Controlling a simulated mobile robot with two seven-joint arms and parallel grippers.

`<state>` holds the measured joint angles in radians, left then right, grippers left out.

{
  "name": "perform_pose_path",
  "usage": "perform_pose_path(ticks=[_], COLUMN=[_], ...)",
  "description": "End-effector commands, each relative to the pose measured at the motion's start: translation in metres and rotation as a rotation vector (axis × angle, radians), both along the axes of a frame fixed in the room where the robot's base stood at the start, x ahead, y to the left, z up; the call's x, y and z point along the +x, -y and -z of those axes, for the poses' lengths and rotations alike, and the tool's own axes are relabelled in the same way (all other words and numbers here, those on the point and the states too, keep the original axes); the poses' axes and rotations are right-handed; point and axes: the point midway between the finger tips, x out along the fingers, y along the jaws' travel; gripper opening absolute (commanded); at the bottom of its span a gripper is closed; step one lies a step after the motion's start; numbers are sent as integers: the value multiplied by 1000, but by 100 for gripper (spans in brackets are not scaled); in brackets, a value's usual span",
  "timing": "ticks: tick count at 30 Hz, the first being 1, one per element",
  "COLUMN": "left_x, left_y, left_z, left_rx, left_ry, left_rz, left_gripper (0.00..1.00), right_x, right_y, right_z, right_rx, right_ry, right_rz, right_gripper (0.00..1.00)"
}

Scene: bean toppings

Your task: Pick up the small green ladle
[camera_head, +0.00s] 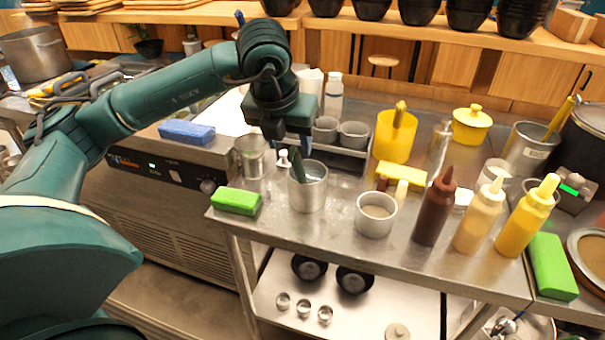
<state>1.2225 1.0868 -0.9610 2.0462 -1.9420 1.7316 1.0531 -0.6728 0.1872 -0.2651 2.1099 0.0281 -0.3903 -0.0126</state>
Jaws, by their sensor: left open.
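The small green ladle (296,165) stands in a metal container (307,192) on the steel counter. Only its dark green handle shows, tilted a little and sticking up above the rim; the rest is hidden inside the container. My left gripper (284,150) is open and points down from above, right over the container, with its fingers close to the top of the handle. I cannot tell whether the fingers touch the handle. My right gripper is not in view.
Sauce bottles (434,208) and a yellow pitcher (395,137) stand to the right. The counter's front edge (370,257) is close.

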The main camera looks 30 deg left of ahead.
Motion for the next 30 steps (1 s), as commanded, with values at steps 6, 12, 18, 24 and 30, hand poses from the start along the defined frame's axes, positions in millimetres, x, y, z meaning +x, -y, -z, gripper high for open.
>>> perform_pose_path(ticks=[6,12,18,24,30], left_x=[8,21,31,32,32], left_y=[-2,-1,-2,-2,-2], left_z=[19,37,61,65,65], left_rx=[-1,-1,-2,-3,-2], left_ry=[-1,-4,-2,1,0], left_rz=[1,1,3,3,3], left_gripper=[47,47,47,47,37], right_x=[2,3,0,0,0], right_y=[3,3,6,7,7], right_z=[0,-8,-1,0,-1], right_rx=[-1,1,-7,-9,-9], right_ry=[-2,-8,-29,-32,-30], right_rz=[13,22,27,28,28], right_gripper=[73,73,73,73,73])
